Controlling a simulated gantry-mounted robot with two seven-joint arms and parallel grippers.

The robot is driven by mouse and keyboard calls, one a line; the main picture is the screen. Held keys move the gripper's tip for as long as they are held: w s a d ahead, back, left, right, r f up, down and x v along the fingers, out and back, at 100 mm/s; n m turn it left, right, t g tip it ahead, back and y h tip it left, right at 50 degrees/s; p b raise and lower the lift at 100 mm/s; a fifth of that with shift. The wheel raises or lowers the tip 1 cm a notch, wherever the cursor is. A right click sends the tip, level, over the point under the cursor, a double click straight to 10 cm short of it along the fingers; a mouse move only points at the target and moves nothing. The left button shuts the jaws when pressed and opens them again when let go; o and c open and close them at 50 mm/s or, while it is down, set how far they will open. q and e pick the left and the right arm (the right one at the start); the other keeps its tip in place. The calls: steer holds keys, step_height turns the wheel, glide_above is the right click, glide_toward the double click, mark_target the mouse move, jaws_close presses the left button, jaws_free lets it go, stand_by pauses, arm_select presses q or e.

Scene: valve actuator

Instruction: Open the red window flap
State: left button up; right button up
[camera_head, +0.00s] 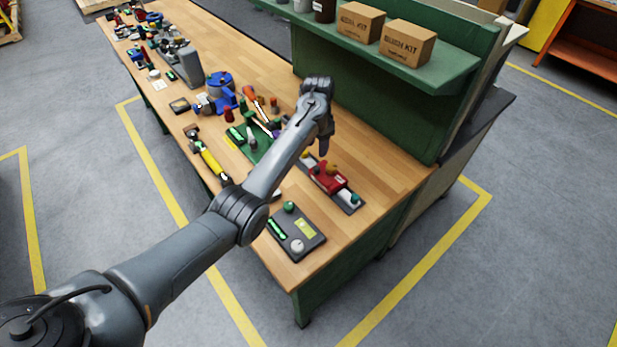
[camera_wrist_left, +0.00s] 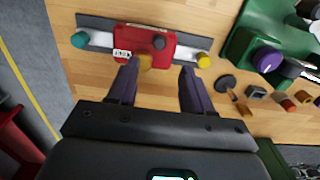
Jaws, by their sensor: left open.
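The red block, likely the red window flap (camera_head: 328,178), sits on a grey bar near the bench's right end. In the left wrist view the red block (camera_wrist_left: 165,43) has a white label, a dark round knob and an orange knob (camera_wrist_left: 146,62) on its near edge. The grey bar (camera_wrist_left: 103,40) has a teal knob at one end and a yellow knob at the other. My left gripper (camera_head: 323,147) is above the block, pointing down. In the left wrist view its fingers (camera_wrist_left: 158,68) are apart and empty; the left fingertip appears near the orange knob. Contact cannot be told.
A dark panel with a green knob (camera_head: 296,234) lies at the bench's near corner. A green device (camera_head: 250,138) and several tools crowd the bench to the left. A green shelf (camera_head: 455,70) with cardboard boxes (camera_head: 407,43) stands behind. Bare wood lies right of the bar.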

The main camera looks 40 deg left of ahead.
mark_target(317, 168)
arm_select(q)
step_height(317, 168, down, 10)
steer(key=shift+w+f+b, duration=0.1)
steer(key=shift+f+b, duration=0.1)
steer(key=shift+b, duration=0.4)
jaws_close()
stand_by(0.4)
